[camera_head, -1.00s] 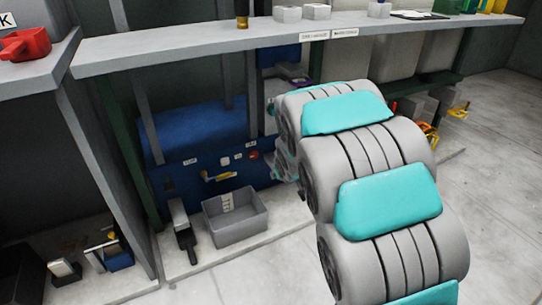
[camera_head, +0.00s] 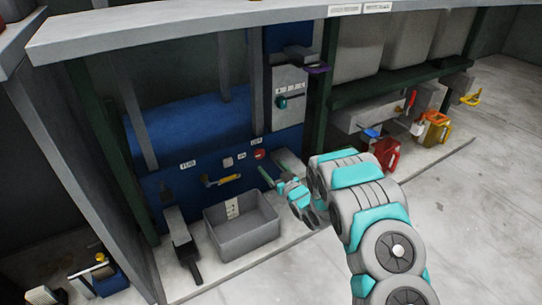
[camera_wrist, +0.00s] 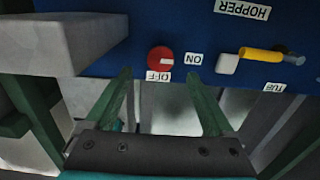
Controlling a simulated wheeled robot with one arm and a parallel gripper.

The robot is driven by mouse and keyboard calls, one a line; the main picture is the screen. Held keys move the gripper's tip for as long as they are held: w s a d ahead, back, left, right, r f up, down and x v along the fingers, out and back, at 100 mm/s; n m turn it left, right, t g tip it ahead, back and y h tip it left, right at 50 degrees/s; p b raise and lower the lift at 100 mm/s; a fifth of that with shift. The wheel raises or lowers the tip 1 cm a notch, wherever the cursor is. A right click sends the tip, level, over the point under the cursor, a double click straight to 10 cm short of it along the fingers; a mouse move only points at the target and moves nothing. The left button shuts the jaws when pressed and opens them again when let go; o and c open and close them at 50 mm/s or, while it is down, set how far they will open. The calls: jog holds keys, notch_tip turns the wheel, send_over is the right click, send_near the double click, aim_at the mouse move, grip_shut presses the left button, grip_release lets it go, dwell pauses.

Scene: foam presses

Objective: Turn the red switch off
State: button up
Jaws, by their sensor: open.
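The red switch (camera_head: 259,154) is a small round knob on the blue machine panel (camera_head: 200,188). In the wrist view, which sees the panel upside down, the red switch (camera_wrist: 158,60) carries a pale mark pointing toward the ON label (camera_wrist: 194,59). The OFF label (camera_wrist: 158,76) is just below it in that picture. My gripper (camera_wrist: 160,82) is open and empty, its two green fingers apart on either side of the switch's line of sight. In the head view my gripper (camera_head: 266,177) is just below the switch; whether it touches anything cannot be told.
A yellow handle (camera_head: 222,180) and a pale button (camera_head: 228,162) are beside the switch. A grey block (camera_wrist: 80,40) juts out close to one finger. A grey bin (camera_head: 245,237) stands below the panel. A shelf (camera_head: 190,28) runs above.

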aim_at(260, 155)
jog(key=shift+b+x, duration=0.35)
jog(key=shift+x, duration=3.2)
jog(key=shift+w+a, duration=0.25)
jog(key=shift+w, duration=0.05)
jog(key=shift+c, duration=0.4)
jog(key=c, duration=1.3)
jog(key=shift+o, duration=0.2)
